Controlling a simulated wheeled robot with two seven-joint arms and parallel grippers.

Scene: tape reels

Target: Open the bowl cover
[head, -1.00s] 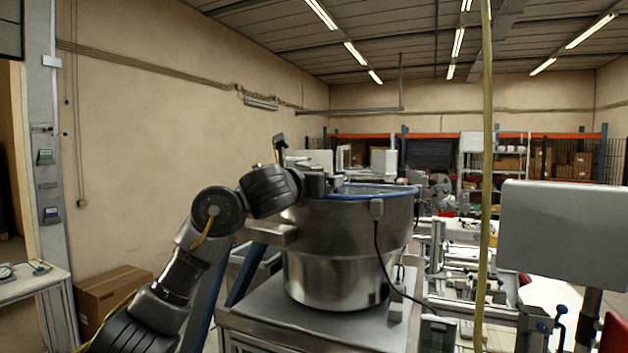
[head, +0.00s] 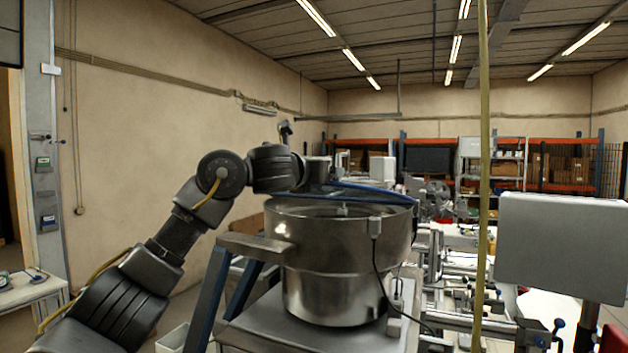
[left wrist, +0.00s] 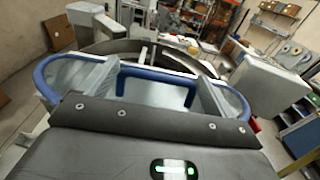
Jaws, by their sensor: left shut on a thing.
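The large steel bowl (head: 335,262) stands on a grey machine base in the middle of the head view. Its cover (head: 372,191) has a blue rim and is tilted up at its left side, with a gap above the bowl's edge. My left gripper (head: 318,173) is shut on the cover at its raised left side; the head view hides the fingertips. In the left wrist view the cover's blue rim (left wrist: 150,72) lies just ahead of the dark gripper body, and part of the bowl's curved edge shows beyond it. My right gripper is out of view.
A grey panel on a post (head: 560,250) stands at the right. A thin yellow upright pole (head: 484,150) crosses the view right of the bowl. A black cable (head: 383,285) hangs down the bowl's side. Shelves with boxes (head: 560,165) stand at the back.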

